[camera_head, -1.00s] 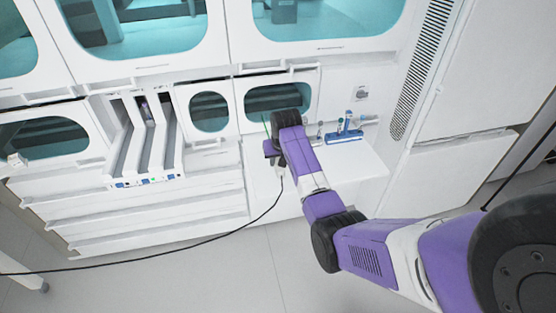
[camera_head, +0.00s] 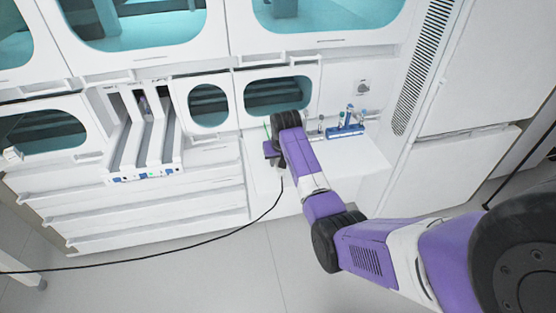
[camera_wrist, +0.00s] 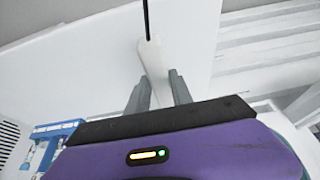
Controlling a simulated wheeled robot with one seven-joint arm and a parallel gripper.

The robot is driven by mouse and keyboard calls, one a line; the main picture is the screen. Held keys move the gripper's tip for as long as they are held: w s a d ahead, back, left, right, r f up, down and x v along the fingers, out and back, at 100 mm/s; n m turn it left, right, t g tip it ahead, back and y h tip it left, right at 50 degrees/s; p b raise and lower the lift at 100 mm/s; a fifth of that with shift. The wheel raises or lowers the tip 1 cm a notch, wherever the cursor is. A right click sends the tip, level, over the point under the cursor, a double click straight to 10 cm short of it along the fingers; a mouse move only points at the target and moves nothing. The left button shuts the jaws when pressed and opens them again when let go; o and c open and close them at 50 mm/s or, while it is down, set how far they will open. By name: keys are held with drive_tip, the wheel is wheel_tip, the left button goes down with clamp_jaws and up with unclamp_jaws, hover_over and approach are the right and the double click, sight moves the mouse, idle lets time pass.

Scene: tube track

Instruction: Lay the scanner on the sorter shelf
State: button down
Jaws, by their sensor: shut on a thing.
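The white scanner (camera_wrist: 151,57) is between the two grey fingers of my gripper (camera_wrist: 158,76) in the wrist view, with a black cable running from its far end. My gripper is shut on it. In the head view my gripper (camera_head: 273,156) is over the left part of a white shelf (camera_head: 350,170), right of the sorter with its slanted lanes (camera_head: 132,150). The scanner is mostly hidden by my wrist there. I cannot tell whether it touches the shelf.
A blue rack (camera_head: 346,131) with small items stands at the shelf's back right; it also shows in the wrist view (camera_wrist: 50,140). The black cable (camera_head: 190,244) hangs across to the left. The shelf's front is clear. A white cabinet wall (camera_head: 460,170) stands at right.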

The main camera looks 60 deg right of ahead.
drive_tip(key=shift+f, duration=0.5)
idle(0.4)
drive_tip(key=c, duration=1.1)
unclamp_jaws()
drive_tip(key=shift+o, duration=0.2)
drive_tip(key=shift+v, duration=3.9)
drive_tip(key=shift+d, duration=0.1)
